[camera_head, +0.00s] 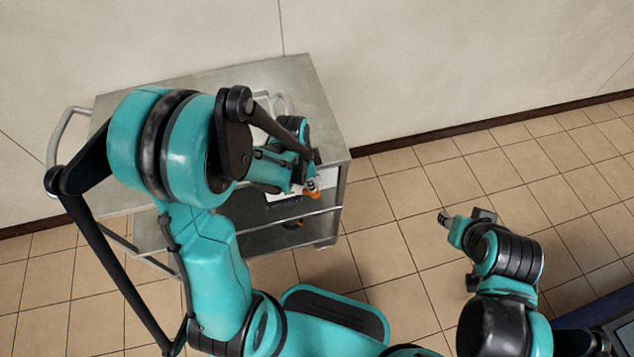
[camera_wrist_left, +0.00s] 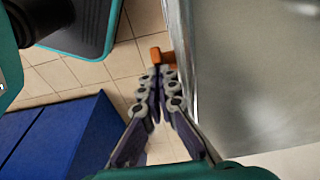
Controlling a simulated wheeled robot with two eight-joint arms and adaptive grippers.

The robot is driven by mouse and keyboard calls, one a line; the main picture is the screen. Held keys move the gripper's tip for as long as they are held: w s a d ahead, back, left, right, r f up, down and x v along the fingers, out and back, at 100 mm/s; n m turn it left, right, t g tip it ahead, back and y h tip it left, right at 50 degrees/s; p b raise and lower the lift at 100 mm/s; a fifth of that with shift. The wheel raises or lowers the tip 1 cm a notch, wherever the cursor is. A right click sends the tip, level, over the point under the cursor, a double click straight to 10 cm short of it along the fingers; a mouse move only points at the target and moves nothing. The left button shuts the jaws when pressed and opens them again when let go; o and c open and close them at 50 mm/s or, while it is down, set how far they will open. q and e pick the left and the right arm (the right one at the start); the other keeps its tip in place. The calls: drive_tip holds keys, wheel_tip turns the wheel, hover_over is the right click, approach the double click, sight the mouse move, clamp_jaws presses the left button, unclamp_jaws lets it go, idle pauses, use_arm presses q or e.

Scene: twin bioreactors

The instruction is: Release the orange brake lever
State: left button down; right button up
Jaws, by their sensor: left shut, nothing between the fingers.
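The orange brake lever (camera_head: 316,188) shows as a small orange piece by the right side of the metal cart (camera_head: 225,84). In the left wrist view the lever (camera_wrist_left: 156,54) appears just beyond my fingertips, beside the cart's grey metal side (camera_wrist_left: 225,70). My left gripper (camera_head: 309,182) reaches down over the cart's right edge. In the wrist view its fingers (camera_wrist_left: 157,72) are closed together with nothing between them. I cannot tell whether the tips touch the lever. My right gripper (camera_head: 447,219) hangs over the floor to the right, away from the cart; its fingers are too small to read.
The cart stands by the wall, with a lower shelf (camera_head: 275,238) and a handle (camera_head: 57,130) at its left end. My left arm hides part of the cart top. A blue block (camera_wrist_left: 70,140) shows in the wrist view. Tiled floor right of the cart is clear.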

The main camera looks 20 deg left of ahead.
sight(306, 189)
use_arm(q)
drive_tip(key=shift+s+a+f, duration=0.25)
drive_tip(key=shift+s+a, duration=0.15)
drive_tip(key=shift+a, duration=0.1)
drive_tip(key=shift+s+a+f+b, duration=0.3)
drive_tip(key=shift+a+b, duration=0.15)
drive_tip(key=shift+b, duration=0.05)
drive_tip(key=shift+s+a+f+b, duration=0.25)
drive_tip(key=shift+a+f+b, duration=0.05)
drive_tip(key=shift+a+b, duration=0.15)
drive_tip(key=shift+d+r+p, duration=0.1)
drive_tip(key=shift+r+p, duration=0.3)
drive_tip(key=shift+r, duration=0.1)
drive_tip(key=r+p, duration=0.1)
drive_tip(key=r, duration=0.1)
drive_tip(key=r+p, duration=0.1)
drive_tip(key=shift+w+d+p, duration=0.3)
drive_tip(key=s+a+r+p, duration=0.3)
drive_tip(key=s+a+r, duration=0.1)
drive_tip(key=a, duration=0.3)
drive_tip(key=shift+s+a+r, duration=0.2)
drive_tip(key=shift+s+a, duration=0.05)
drive_tip(key=shift+s, duration=0.3)
